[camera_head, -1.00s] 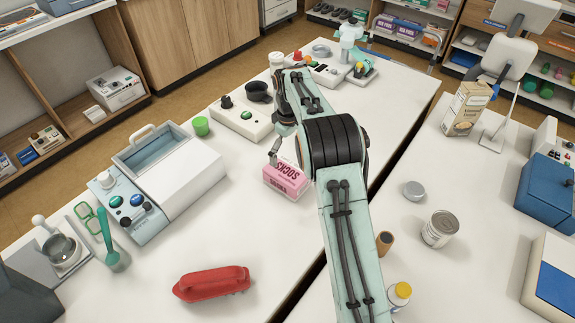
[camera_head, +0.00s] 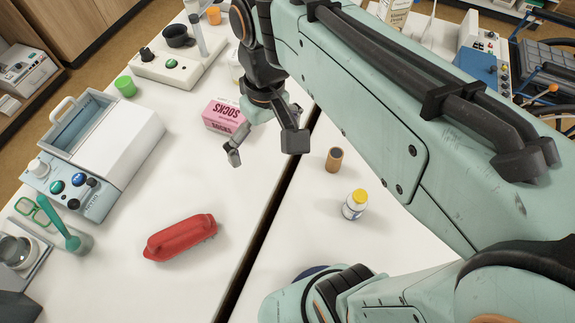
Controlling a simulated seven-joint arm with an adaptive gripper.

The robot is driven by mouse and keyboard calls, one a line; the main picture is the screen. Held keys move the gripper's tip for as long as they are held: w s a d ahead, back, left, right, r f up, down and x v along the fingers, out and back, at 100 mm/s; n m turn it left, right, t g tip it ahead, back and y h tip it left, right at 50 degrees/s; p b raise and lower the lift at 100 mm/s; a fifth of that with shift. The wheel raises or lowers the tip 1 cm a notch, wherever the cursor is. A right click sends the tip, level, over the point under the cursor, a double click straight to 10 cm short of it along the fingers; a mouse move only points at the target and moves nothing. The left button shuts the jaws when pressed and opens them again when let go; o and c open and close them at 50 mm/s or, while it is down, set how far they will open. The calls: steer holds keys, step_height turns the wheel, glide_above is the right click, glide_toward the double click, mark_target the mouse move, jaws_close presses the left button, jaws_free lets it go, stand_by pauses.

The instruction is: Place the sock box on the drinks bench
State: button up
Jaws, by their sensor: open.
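The pink and white sock box (camera_head: 224,117), printed SOCKS, stands on the left white bench (camera_head: 125,205), close to its right edge. My gripper (camera_head: 265,150) is open and empty, fingers pointing down, just to the right of and nearer than the box. Its left finger shows just below the box, and I see no grip on it. A second white bench (camera_head: 290,220) runs along the right, past a dark narrow gap. Nothing in view labels either one as the drinks bench. My arm hides much of the right bench.
On the right bench stand a brown cylinder (camera_head: 334,160), a yellow-capped bottle (camera_head: 355,205), a carton (camera_head: 396,12) and a blue box (camera_head: 476,66). The left bench holds a red object (camera_head: 180,238), a green cup (camera_head: 125,86), a white lidded device (camera_head: 125,137) and a control box (camera_head: 170,63).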

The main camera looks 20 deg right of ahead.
steer(key=s+f+m, duration=0.2)
steer(key=s+f, duration=0.2)
steer(key=s, duration=0.7)
